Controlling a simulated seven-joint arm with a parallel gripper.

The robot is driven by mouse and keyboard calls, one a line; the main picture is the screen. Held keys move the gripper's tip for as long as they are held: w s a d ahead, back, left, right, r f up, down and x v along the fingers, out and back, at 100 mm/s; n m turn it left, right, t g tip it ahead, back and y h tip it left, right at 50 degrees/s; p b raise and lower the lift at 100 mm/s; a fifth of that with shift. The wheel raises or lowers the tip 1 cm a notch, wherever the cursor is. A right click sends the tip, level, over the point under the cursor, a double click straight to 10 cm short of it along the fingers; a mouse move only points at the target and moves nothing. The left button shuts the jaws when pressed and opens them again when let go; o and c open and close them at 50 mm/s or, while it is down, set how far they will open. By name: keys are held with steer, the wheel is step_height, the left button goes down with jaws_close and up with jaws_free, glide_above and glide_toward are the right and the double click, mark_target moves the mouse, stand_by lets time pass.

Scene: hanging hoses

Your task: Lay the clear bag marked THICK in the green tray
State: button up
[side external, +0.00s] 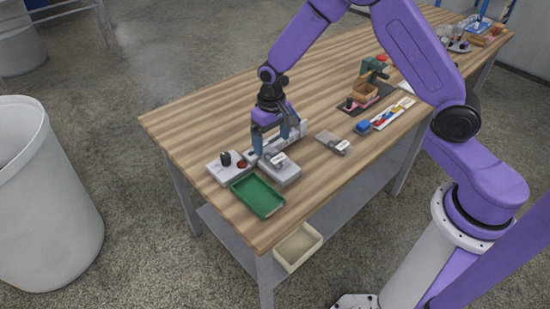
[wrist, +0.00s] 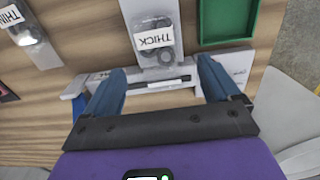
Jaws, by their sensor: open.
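The green tray (side external: 258,197) is empty and sits near the table corner, beside the block. It also shows in the wrist view (wrist: 228,42), right of the bag.
Another clear bag, marked THIN (wrist: 24,27), lies to the left. Blue and red items (side external: 380,119) lie farther along the table.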

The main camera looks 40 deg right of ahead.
mark_target(273, 154)
steer(key=shift+s+d+f, duration=0.1)
steer(key=shift+d+f, duration=0.05)
steer(key=shift+f, duration=2.15)
steer(key=c, duration=1.2)
steer(key=shift+r, duration=0.1)
